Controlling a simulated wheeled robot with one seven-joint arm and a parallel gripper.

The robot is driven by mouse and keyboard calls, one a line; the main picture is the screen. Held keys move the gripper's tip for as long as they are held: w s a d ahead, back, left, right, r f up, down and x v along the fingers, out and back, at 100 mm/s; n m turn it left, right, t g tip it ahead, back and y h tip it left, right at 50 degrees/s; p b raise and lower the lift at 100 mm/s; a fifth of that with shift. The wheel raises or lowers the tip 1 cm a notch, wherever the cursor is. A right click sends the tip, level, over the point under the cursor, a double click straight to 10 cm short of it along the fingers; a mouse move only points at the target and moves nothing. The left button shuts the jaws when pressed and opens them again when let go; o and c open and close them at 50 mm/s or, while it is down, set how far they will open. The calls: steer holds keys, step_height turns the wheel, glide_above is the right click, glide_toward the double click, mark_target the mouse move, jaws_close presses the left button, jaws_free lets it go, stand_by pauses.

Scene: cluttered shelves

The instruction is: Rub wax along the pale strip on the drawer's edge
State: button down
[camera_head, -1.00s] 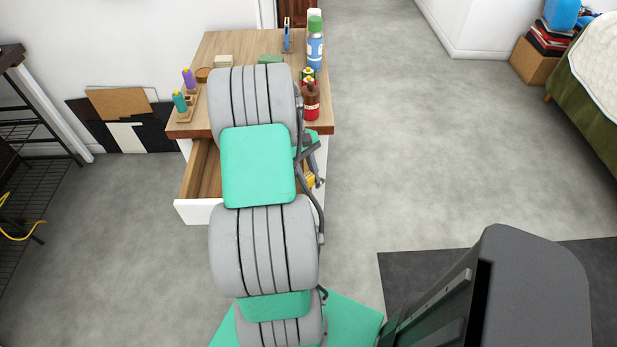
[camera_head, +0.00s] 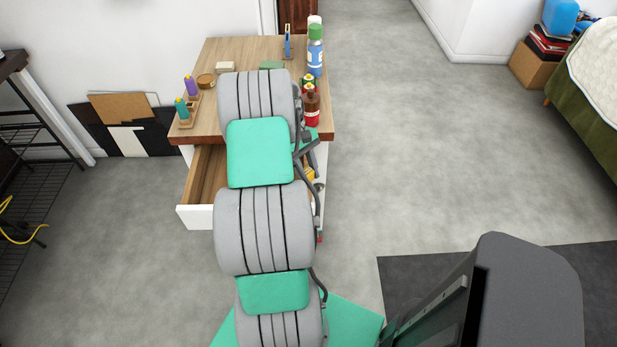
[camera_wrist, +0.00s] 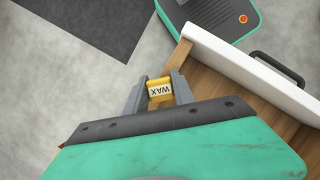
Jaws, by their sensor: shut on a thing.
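The drawer (camera_head: 196,217) is pulled out of the desk, with a white front and a wooden inside; in the wrist view its front (camera_wrist: 255,75) carries a dark handle. The drawer's side edge (camera_wrist: 180,53) shows as a short piece of wood beside my gripper; I cannot clearly make out the pale strip on it. My gripper (camera_wrist: 159,84) is shut on a yellow block of wax (camera_wrist: 160,91) with a WAX label. The wax appears close beside the drawer's side edge; contact cannot be told. My arm hides much of the drawer in the head view.
The desk top (camera_head: 225,55) holds purple (camera_head: 191,86) and teal (camera_head: 181,107) spools, a brown bottle (camera_head: 311,106), a green-capped spray can (camera_head: 315,50) and small blocks. Boards (camera_head: 125,120) lean on the wall at left. The floor right of the desk is clear.

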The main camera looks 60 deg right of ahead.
steer(key=shift+w+d+f+p, duration=0.1)
steer(key=shift+w+d+p, duration=0.35)
steer(key=shift+d, duration=0.35)
steer(key=shift+w+d+p, duration=0.35)
steer(key=shift+d+p, duration=0.05)
steer(key=shift+d, duration=0.4)
steer(key=shift+w+d+r+p, duration=0.2)
steer(key=shift+w+d+p, duration=0.1)
steer(key=shift+d+p, duration=0.3)
steer(key=shift+w+d+p, duration=0.45)
steer(key=shift+d+p, duration=0.25)
steer(key=shift+d, duration=0.15)
steer(key=shift+w+d+f+p, duration=0.2)
steer(key=shift+w+d+p, duration=0.2)
steer(key=shift+d+p, duration=0.3)
steer(key=shift+d+r, duration=0.1)
